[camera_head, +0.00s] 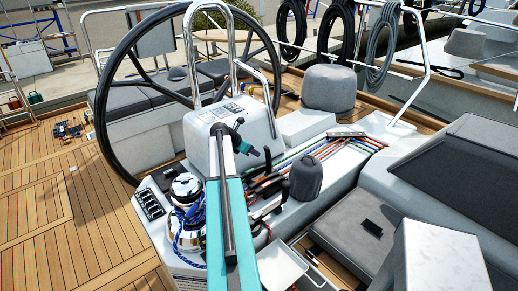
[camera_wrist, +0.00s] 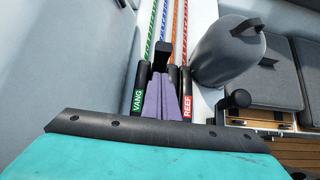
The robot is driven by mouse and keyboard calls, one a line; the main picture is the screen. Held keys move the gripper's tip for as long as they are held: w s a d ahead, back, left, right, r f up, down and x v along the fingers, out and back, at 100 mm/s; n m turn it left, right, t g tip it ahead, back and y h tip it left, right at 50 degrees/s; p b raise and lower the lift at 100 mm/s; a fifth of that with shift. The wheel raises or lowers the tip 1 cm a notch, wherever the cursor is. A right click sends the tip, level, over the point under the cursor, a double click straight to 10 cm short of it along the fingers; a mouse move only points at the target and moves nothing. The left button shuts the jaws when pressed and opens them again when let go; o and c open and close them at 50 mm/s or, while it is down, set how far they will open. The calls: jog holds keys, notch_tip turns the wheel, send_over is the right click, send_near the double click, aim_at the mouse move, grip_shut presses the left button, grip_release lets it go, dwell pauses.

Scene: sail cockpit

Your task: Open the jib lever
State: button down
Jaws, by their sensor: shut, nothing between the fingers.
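My gripper (camera_wrist: 160,82) shows in the wrist view as two purple fingers, shut together and empty. It lies between the black lever labelled VANG (camera_wrist: 141,85) and the black lever labelled REEF (camera_wrist: 186,85). A black square-ended handle (camera_wrist: 162,49) shows just beyond the fingertips, between those two levers. No JIB label is readable, so I cannot tell for certain that this is the jib lever; its lower part is hidden by the fingers. Whether the fingers touch it is unclear. In the head view the black lever bank (camera_head: 266,187) is right of my arm, which partly hides it.
A grey covered winch (camera_wrist: 228,50) stands close right of the levers. Coloured ropes (camera_head: 315,148) run away behind them. A chrome winch with blue rope (camera_head: 187,215) is left of my arm. The steering wheel (camera_head: 104,110) and white pedestal (camera_head: 235,117) stand behind.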

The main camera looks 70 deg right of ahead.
jog(key=w+a+r+b, duration=0.1)
jog(key=a+r+b, duration=0.1)
jog(key=r, duration=0.7)
jog(key=shift+w+a+b, duration=0.35)
jog(key=shift+a, duration=0.3)
jog(key=shift+w, duration=0.1)
